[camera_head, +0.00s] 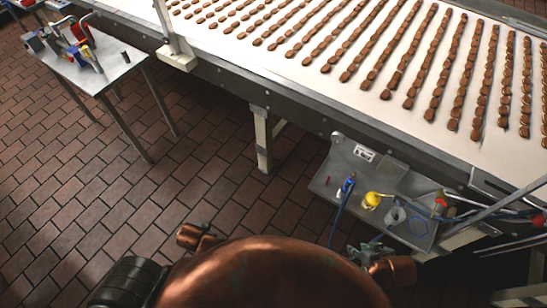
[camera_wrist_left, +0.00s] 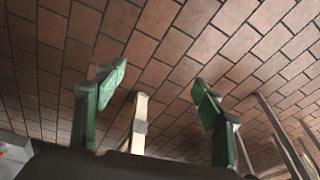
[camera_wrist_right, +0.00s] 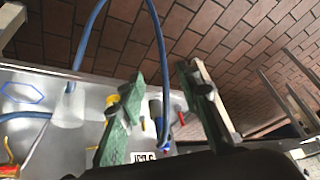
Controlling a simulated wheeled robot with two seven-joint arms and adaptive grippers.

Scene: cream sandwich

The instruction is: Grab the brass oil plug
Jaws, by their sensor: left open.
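I cannot make out a brass oil plug for certain in any view. Small objects lie on a grey metal side table (camera_head: 325,178) at the lower right of the head view, among them a yellow item (camera_head: 371,200). My right gripper (camera_head: 370,251) is at the near edge of this table. In the right wrist view its green fingers (camera_wrist_right: 158,82) are apart with nothing seen held, and part of the tabletop shows behind them. My left gripper (camera_wrist_left: 158,80) is open and empty over the brick floor.
The side table also carries a blue-handled tool (camera_head: 348,185) with a hose, a grey cup (camera_head: 396,215) and cables. A conveyor (camera_head: 250,65) with rows of brown biscuits runs behind. Another metal table (camera_head: 105,68) stands at upper left. Floor (camera_head: 150,200) between is clear.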

